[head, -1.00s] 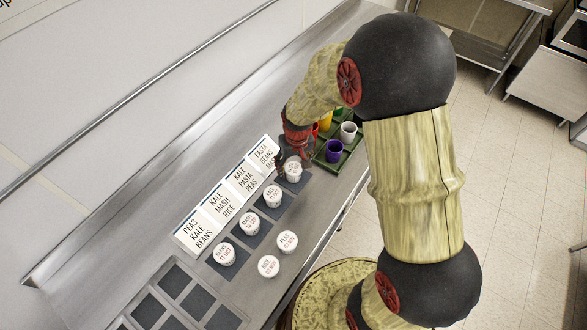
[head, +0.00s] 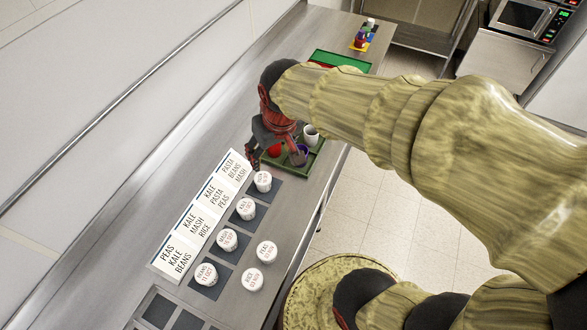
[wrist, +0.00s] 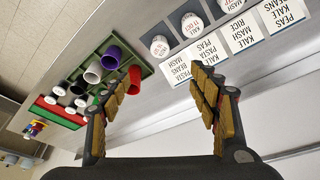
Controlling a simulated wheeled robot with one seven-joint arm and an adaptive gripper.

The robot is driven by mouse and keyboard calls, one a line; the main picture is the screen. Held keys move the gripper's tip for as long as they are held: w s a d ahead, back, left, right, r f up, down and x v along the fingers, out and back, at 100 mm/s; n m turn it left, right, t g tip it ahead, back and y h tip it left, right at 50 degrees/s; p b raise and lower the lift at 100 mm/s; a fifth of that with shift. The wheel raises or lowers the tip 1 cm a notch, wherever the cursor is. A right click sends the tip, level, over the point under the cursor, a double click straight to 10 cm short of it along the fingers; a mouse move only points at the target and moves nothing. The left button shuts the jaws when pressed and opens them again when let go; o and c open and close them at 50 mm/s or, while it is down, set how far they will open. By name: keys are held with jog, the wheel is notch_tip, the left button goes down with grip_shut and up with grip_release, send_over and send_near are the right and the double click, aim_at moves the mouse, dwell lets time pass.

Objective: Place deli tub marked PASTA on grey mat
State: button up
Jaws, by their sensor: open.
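White deli tubs with printed lids stand on dark grey mats in a row on the steel counter. In the head view, the end tub (head: 263,181) nearest my gripper sits on its grey mat (head: 274,193); its print is too small to read. In the wrist view this tub (wrist: 160,46) shows beyond my fingers. The neighbouring tub reads KALE (head: 245,208). My gripper (head: 278,160) is open and empty, beside the end tub and near the cup tray; its spread fingers also show in the wrist view (wrist: 164,80). I cannot make out which tub is marked PASTA.
A green tray (head: 318,160) with red, purple and white cups stands beside my gripper. Word cards (head: 175,250) lie along the wall side of the mats. Two loose tubs (head: 267,252) (head: 252,279) stand near the front edge. More empty mats (head: 158,310) lie at the near end.

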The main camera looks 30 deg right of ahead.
jog(key=s+r+t, duration=0.2)
jog(key=s+r, duration=0.4)
jog(key=s, duration=0.5)
jog(key=shift+s+r, duration=0.25)
jog(key=shift+s, duration=0.05)
notch_tip(320, 180, down, 8)
jog(key=b, duration=0.7)
jog(key=shift+r+b, duration=0.15)
jog(key=shift+b, duration=0.2)
